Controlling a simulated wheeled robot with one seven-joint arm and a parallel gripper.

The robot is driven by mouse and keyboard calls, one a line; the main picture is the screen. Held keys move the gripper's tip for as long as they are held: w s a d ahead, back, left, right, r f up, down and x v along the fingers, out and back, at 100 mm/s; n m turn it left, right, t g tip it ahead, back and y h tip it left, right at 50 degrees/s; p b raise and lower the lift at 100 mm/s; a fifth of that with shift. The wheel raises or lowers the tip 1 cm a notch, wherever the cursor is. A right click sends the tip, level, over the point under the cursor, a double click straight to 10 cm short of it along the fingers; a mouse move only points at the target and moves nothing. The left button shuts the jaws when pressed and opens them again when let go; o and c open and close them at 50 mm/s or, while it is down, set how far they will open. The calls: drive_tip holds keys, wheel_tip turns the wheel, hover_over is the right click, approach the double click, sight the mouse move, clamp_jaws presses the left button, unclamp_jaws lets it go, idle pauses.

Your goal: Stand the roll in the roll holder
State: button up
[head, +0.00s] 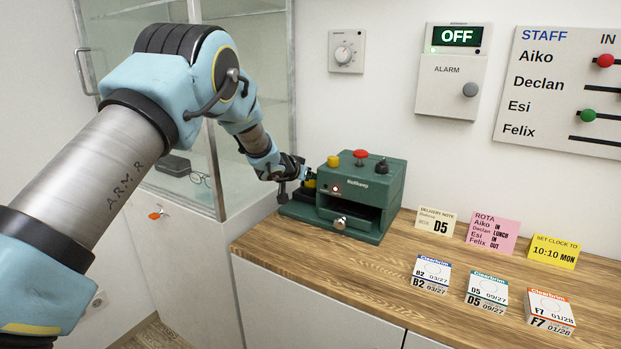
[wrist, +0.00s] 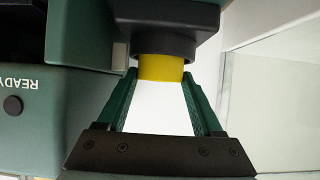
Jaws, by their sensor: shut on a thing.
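The yellow roll (wrist: 162,68) is between the fingertips of my gripper (wrist: 160,80), which is shut on it. In the head view, the roll (head: 310,181) shows as a small yellow patch at the left side of the green machine (head: 378,196), at the tip of my gripper (head: 302,178). The wrist view is upside down. In it, the roll meets a dark round cup (wrist: 162,45), which looks like the roll holder. The roll's lower end is hidden at the cup, so I cannot tell how deep it sits.
The machine has a yellow button (head: 334,160), a red button (head: 360,154) and a dark knob (head: 382,165) on top. Several cards and boxes lie to the right on the wooden counter (head: 375,270). A glass cabinet (head: 255,100) stands close on the left.

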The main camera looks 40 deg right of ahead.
drive_tip(key=o, duration=1.4)
drive_tip(key=shift+f, duration=0.1)
drive_tip(key=b+v, duration=0.2)
drive_tip(key=v, duration=1)
drive_tip(key=shift+a, duration=0.15)
